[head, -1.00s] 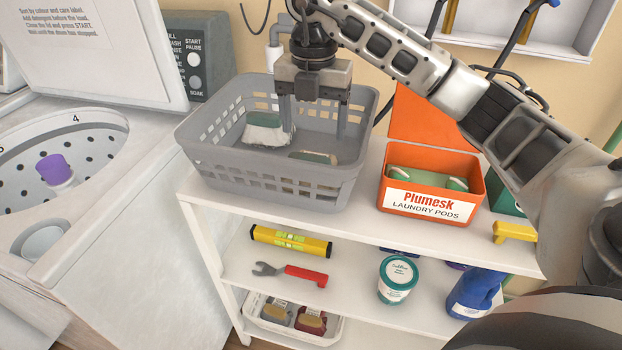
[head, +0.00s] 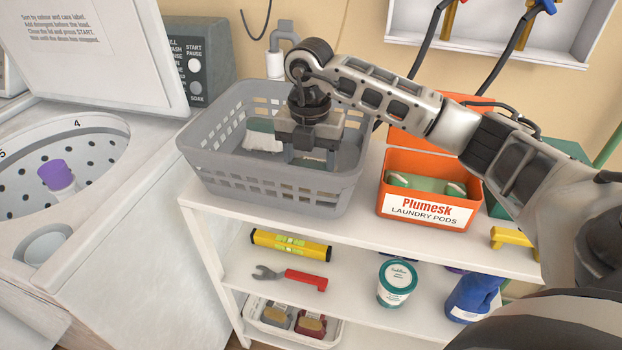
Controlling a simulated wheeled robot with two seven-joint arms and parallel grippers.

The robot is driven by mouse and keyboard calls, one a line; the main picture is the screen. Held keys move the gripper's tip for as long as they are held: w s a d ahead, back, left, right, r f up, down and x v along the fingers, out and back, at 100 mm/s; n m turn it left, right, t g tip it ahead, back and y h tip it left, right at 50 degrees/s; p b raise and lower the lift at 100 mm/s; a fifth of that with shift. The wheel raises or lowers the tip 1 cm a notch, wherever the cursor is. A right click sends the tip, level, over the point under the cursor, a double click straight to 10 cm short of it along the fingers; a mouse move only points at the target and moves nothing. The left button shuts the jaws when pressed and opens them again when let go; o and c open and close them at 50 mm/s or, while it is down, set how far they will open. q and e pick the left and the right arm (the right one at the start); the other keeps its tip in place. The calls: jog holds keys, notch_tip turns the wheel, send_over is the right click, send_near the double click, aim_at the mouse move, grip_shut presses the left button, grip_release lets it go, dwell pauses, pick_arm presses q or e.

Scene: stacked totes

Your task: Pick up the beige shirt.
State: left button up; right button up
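I cannot make out a beige shirt in this view. The grey laundry basket (head: 225,170) stands on the shelf top. In it lies a green and off-white item (head: 262,138) at the left, and a second greenish item (head: 314,157), mostly hidden, lies under my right gripper (head: 310,158). The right gripper points down inside the basket with its fingers apart, one on each side of that second item. I cannot tell whether they touch it. My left gripper is out of view.
An orange Plumesk pods box (head: 428,208) with its lid up stands right of the basket. The open washer (head: 120,190) is at left.

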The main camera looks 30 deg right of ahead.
jog(key=c, duration=1)
jog(key=shift+r, duration=0.15)
